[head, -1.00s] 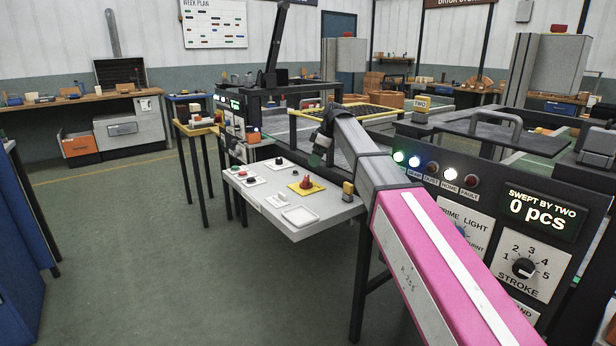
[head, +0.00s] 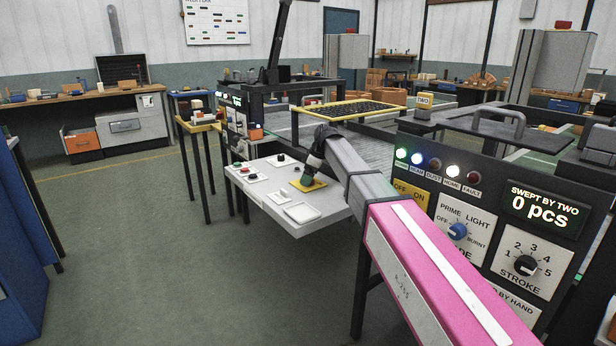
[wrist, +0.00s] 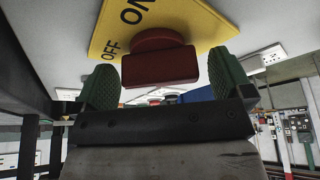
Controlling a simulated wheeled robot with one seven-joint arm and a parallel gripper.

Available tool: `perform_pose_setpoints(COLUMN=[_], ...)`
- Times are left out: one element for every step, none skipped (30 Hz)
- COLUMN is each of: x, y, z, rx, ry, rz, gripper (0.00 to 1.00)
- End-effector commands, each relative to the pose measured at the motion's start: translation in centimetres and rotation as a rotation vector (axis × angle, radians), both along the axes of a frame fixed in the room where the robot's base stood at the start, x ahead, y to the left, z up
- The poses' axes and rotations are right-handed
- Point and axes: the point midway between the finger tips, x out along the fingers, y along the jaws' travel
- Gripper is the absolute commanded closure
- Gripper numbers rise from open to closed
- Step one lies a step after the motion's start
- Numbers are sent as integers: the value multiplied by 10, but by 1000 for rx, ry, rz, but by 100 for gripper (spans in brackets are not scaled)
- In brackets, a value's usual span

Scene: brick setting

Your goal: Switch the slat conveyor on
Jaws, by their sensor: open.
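A yellow OFF/ON plate (head: 317,187) lies on the pale sloped control shelf (head: 296,229) beside the conveyor bed (head: 350,143). In the wrist view the plate (wrist: 188,22) carries a red switch knob (wrist: 158,66). My gripper (head: 307,180) is over this plate and hides the knob in the head view. In the wrist view my gripper (wrist: 164,84) is open, its green fingertips on either side of the knob with a gap at each side. The knob's pointer direction is not clear.
Other small controls (head: 249,177) and a white square plate (head: 302,213) share the shelf. A dark panel (head: 490,190) with lamps and dials stands at the right, with another yellow OFF/ON plate (head: 408,190). Open floor (head: 190,260) lies to the left.

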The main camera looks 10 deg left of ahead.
Motion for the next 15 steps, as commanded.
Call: perform_pose_setpoints(x=[0, 0, 0, 0, 0, 0, 0, 0, 0, 0, 0, 0, 0, 0, 0], y=[0, 0, 0, 0, 0, 0, 0, 0, 0, 0, 0, 0, 0, 0, 0], z=[0, 0, 0, 0, 0, 0, 0, 0, 0, 0, 0, 0, 0, 0, 0], rx=[0, 0, 0, 0, 0, 0, 0, 0, 0, 0, 0, 0, 0, 0, 0], ry=[0, 0, 0, 0, 0, 0, 0, 0, 0, 0, 0, 0, 0, 1, 0], rz=[0, 0, 0, 0, 0, 0, 0, 0, 0, -1, -2, -5, -9, -14, -22], gripper=[2, 12, 25, 35, 44, 52, 52, 52, 52, 51, 51, 51, 51, 51, 51])
